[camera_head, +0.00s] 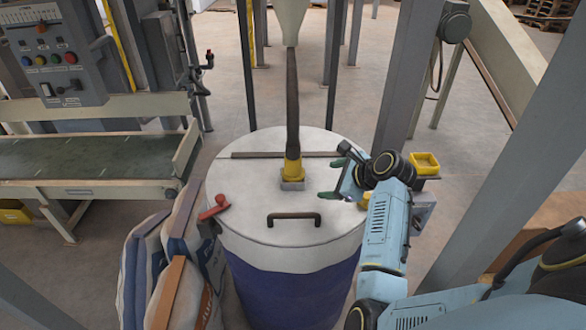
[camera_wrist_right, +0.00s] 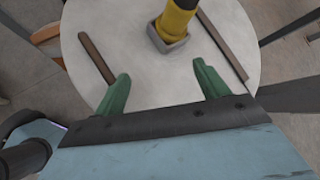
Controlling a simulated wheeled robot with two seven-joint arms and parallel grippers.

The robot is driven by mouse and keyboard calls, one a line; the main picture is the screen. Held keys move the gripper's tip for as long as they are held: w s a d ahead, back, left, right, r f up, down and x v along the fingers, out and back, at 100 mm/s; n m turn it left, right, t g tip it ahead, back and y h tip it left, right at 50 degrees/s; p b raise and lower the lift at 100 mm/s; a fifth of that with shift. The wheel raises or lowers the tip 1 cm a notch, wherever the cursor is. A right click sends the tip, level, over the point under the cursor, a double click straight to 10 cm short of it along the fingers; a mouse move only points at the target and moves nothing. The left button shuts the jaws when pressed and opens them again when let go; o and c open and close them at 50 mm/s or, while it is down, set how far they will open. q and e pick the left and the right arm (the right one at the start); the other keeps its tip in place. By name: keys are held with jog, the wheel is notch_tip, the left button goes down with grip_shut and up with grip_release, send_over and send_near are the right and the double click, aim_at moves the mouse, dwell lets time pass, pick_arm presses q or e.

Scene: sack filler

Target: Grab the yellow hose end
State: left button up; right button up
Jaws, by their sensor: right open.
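The yellow hose end (camera_head: 293,168) is at the bottom of a dark hose (camera_head: 292,100) that hangs from a pale funnel (camera_head: 290,20). It meets a small grey square collar (camera_head: 292,184) on the white drum lid (camera_head: 250,210). In the right wrist view the yellow hose end (camera_wrist_right: 176,20) and its collar (camera_wrist_right: 168,38) lie beyond my fingertips, near the top. My right gripper (camera_head: 333,178) is open and empty, to the right of the hose end and apart from it. Its green fingers (camera_wrist_right: 160,85) are spread in the wrist view. My left gripper is not in view.
The lid has a brown handle (camera_head: 293,216) in front and a brown bar (camera_head: 285,154) behind the hose. A red clamp (camera_head: 214,207) sits at its left edge. Sacks (camera_head: 175,265) stand left of the drum. Grey posts (camera_head: 405,80) rise behind right.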

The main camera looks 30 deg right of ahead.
notch_tip(320, 180, up, 2)
jog(key=w+m+t, duration=0.2)
jog(key=w+m, duration=0.1)
jog(key=m, duration=0.1)
jog(key=m+y, duration=0.1)
jog(key=m, duration=0.1)
send_near(299, 159)
jog(key=x, duration=0.5)
jog(key=shift+a+f+b, duration=0.3)
jog(key=shift+a, duration=0.05)
jog(key=shift+d+b+x, duration=0.15)
jog(key=shift+b+x, duration=0.1)
jog(key=shift+x, duration=1.15)
jog(key=shift+d+b+x, duration=0.1)
jog(key=shift+b+x, duration=0.1)
jog(key=shift+x, duration=1.25)
jog(key=shift+w+r, duration=0.15)
jog(key=shift+w, duration=0.05)
jog(key=c, duration=1.2)
